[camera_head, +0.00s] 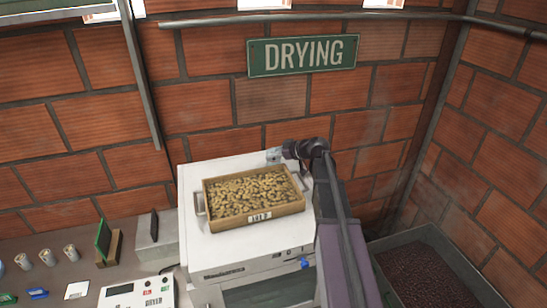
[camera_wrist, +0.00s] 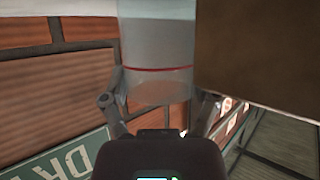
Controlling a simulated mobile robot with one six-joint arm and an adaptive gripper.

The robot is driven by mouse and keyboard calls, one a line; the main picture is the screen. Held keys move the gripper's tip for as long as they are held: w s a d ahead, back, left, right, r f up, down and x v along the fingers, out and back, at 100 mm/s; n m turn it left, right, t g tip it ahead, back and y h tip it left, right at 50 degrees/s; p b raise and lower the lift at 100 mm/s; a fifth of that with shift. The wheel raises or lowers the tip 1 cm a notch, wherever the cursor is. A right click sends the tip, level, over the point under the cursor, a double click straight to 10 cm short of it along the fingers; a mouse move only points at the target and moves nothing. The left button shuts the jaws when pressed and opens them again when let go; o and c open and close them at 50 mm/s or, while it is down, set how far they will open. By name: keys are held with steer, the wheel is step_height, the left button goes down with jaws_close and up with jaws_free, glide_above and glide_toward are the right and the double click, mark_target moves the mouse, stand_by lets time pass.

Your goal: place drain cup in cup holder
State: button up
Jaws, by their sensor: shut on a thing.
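The drain cup (camera_wrist: 158,60) is a clear, greyish cup with a thin red line around it, seen close up in the wrist view. My gripper (camera_wrist: 158,98) has a finger on each side of it and is shut on it. In the head view my gripper (camera_head: 286,152) is behind the back right corner of a tray of beans, by the brick wall. A small pale piece (camera_head: 273,156) at its tip appears to be the cup. I cannot make out a cup holder for certain in either view.
The wooden tray (camera_head: 256,227) of beans sits on a white machine (camera_head: 193,262). A bin (camera_head: 480,285) of dark beans is at the lower right. Several small items, including pale cups (camera_head: 47,258) and a control box (camera_head: 135,293), are on the left bench.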

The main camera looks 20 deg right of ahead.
steer(key=shift+f, duration=0.15)
steer(key=o, duration=1)
steer(key=shift+r, duration=0.2)
steer(key=shift+s+r, duration=0.1)
steer(key=p+v, duration=0.5)
steer(key=v, duration=0.6)
steer(key=shift+s+d, duration=0.25)
steer(key=shift+d, duration=0.1)
